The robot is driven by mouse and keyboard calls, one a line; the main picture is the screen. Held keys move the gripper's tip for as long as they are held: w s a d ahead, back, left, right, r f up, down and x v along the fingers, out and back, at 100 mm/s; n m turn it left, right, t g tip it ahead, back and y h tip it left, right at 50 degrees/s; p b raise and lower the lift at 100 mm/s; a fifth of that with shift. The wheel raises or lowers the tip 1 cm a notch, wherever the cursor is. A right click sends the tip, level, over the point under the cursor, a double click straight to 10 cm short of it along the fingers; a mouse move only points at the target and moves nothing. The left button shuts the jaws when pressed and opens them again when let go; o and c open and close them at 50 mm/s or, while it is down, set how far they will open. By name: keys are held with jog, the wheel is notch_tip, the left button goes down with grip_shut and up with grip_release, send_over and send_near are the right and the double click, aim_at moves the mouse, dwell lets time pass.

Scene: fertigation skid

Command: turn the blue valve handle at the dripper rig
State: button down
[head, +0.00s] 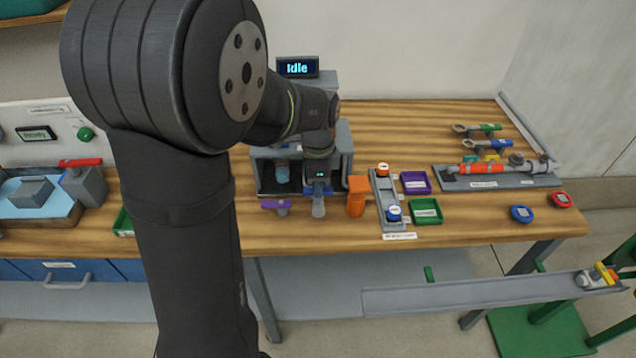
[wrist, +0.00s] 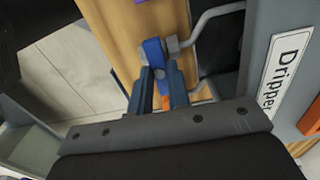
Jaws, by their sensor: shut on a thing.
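The dripper rig (head: 345,148) is a grey box-like unit on the wooden bench, behind my gripper in the head view. Its label plate (wrist: 287,68) shows part of the word "Dripper" in the wrist view. The blue valve handle (wrist: 153,52) sits beside a grey valve body (wrist: 178,46) with a bent pipe. My gripper (wrist: 160,88) is shut on the blue handle, with one finger on each side of it. In the head view my gripper (head: 318,190) is at the rig's front, and the handle is mostly hidden there.
A purple-handled part (head: 275,206) lies left of my gripper. An orange block (head: 357,196) stands close on the right. Farther right are a grey rack (head: 379,204), a purple tray (head: 415,183) and a green tray (head: 426,211).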

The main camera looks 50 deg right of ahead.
jog(key=c, duration=1.4)
grip_release()
jog(key=shift+o, duration=0.2)
notch_tip(320, 180, up, 18)
jog(key=shift+f, duration=0.25)
notch_tip(320, 180, down, 18)
jog(key=shift+r, duration=0.25)
